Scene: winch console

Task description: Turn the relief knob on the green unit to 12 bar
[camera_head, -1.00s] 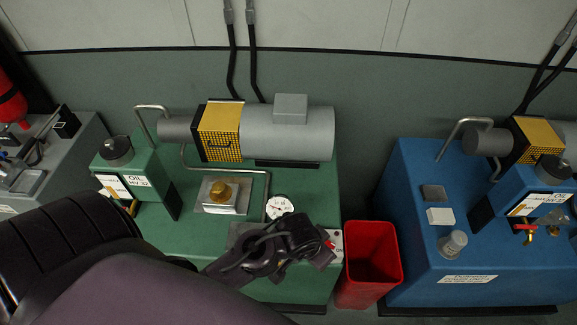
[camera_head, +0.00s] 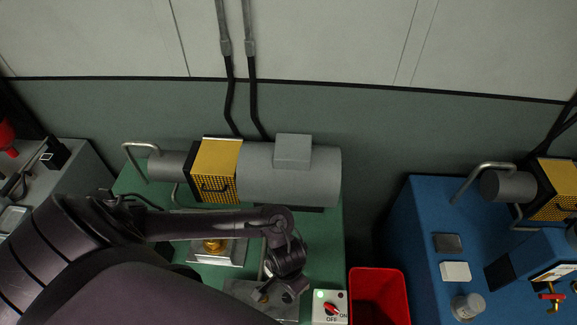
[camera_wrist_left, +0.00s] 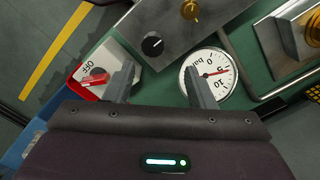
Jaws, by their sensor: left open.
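The green unit (camera_head: 332,240) stands in the middle of the head view. In the left wrist view, its grey plate (camera_wrist_left: 165,22) carries a black knob (camera_wrist_left: 152,45) with a white mark and a small brass knob (camera_wrist_left: 190,9). I cannot read any knob scale. A white gauge (camera_wrist_left: 207,77) with a red needle sits beside the plate, partly behind a finger. My left gripper (camera_head: 275,297) is over the front of the unit. In the wrist view its fingers (camera_wrist_left: 158,82) are apart and empty, pointing towards the plate's near edge. My right gripper is out of view.
A switch box (camera_head: 330,308) with a red OFF/ON handle is close to my left gripper. A red bin (camera_head: 379,292) stands between the green unit and a blue unit (camera_head: 412,225). A grey motor (camera_head: 290,172) and a larger brass knob (camera_head: 212,245) are behind my arm.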

